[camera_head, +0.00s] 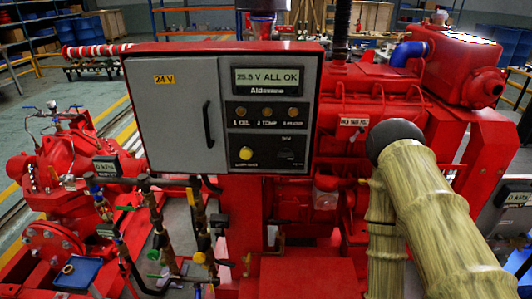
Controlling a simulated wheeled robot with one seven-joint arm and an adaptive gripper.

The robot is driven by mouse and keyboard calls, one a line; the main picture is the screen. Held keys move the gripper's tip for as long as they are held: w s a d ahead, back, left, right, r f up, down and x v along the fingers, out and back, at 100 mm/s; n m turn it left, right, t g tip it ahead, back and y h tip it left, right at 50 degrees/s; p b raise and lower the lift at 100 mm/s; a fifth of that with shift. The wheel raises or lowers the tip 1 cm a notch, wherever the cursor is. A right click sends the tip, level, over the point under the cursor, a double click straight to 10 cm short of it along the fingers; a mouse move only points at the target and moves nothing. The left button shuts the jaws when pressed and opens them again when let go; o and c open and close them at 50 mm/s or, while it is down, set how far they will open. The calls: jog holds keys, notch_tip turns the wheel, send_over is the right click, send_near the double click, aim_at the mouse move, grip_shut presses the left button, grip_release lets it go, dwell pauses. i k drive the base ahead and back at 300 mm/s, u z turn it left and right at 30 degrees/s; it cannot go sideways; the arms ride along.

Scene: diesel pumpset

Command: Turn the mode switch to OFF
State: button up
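The control panel (311,118) is a red-framed box with a grey door on its left and a black instrument face on its right. On the lower black plate there is a small dark rotary knob (288,155), which looks like the mode switch. Small lettering sits above it, too small to read surely, and I cannot tell which position the knob points to. A yellow round button (246,153) is on the left of the same plate. My gripper is not in view.
A display (268,79) reads "25.8 V ALL OK", above three amber lamps (267,111). The grey door (181,115) is shut and has a black handle. Pipes and valves (160,235) stand below left. A red engine stands behind.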

aim_at(285, 154)
jog(key=z, duration=2.4)
jog(key=k, duration=0.8)
jog(key=u, duration=1.8)
